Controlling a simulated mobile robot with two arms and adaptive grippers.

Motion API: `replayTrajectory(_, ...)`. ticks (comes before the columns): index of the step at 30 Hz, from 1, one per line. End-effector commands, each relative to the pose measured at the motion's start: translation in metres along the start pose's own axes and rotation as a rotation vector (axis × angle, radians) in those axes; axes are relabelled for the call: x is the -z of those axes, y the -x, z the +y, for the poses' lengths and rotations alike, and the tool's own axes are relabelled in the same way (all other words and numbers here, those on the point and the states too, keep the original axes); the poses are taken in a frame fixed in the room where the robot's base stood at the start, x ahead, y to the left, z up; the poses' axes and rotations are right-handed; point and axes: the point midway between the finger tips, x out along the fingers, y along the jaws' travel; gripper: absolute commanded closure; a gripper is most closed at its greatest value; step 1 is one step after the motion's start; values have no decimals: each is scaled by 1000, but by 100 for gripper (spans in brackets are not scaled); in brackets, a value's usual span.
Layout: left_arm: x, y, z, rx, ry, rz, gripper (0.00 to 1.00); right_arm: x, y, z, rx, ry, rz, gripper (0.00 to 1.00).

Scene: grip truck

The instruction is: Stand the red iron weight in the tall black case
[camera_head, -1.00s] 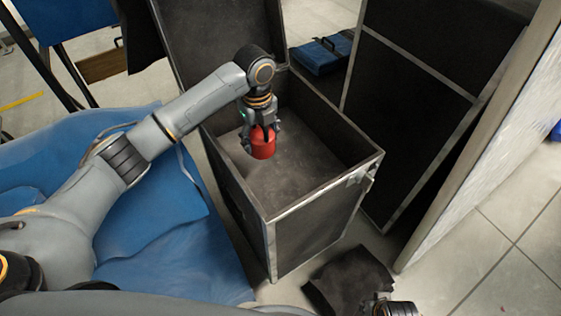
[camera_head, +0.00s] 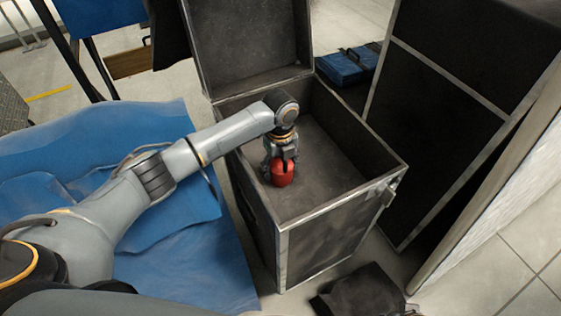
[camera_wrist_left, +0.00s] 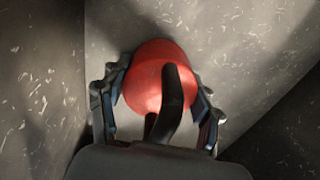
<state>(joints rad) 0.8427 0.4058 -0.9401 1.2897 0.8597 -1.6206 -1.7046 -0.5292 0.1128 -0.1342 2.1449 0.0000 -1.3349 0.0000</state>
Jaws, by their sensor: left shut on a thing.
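The tall black case (camera_head: 337,211) stands open in the middle of the head view, its lid tilted back. The red iron weight (camera_head: 283,176) is inside the case's opening, below the rim and near its left wall. My left gripper (camera_head: 281,163) is above the weight and shut on it. In the left wrist view the weight (camera_wrist_left: 150,84) sits between the fingers, with its dark handle across it. The weight looks upright. I cannot tell whether its base touches the case floor. My right gripper cannot be made out.
A blue sheet (camera_head: 190,262) lies left of the case. A second dark case panel (camera_head: 455,75) and a pale board (camera_head: 500,205) stand on the right. A blue bag (camera_head: 345,66) lies behind. A dark object (camera_head: 362,290) is on the floor in front.

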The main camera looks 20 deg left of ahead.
Motion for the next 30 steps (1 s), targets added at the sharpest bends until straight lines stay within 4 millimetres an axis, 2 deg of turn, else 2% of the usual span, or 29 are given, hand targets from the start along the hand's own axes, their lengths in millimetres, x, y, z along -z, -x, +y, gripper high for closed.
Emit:
replayTrajectory(11, -1, 1, -3, 7, -1, -2, 99, 0, 2, 0, 0, 0, 0, 78)
replayTrajectory(12, 0, -2, 0, 1, 0, 0, 30, 0, 1, 0, 0, 0, 0, 78)
replayTrajectory(15, 0, -2, 0, 1, 0, 0, 13, 0, 1, 0, -1, 0, 0, 78)
replayTrajectory(26, 0, 0, 0, 2, 0, -1, 13, 0, 1, 0, -1, -1, 1, 78)
replayTrajectory(28, 0, 6, -1, 2, 0, -1, 13, 2, 3, 0, 0, 0, 4, 78)
replayTrajectory(30, -1, 16, -1, 3, 0, -1, 13, -3, -9, -1, 2, 2, -10, 78)
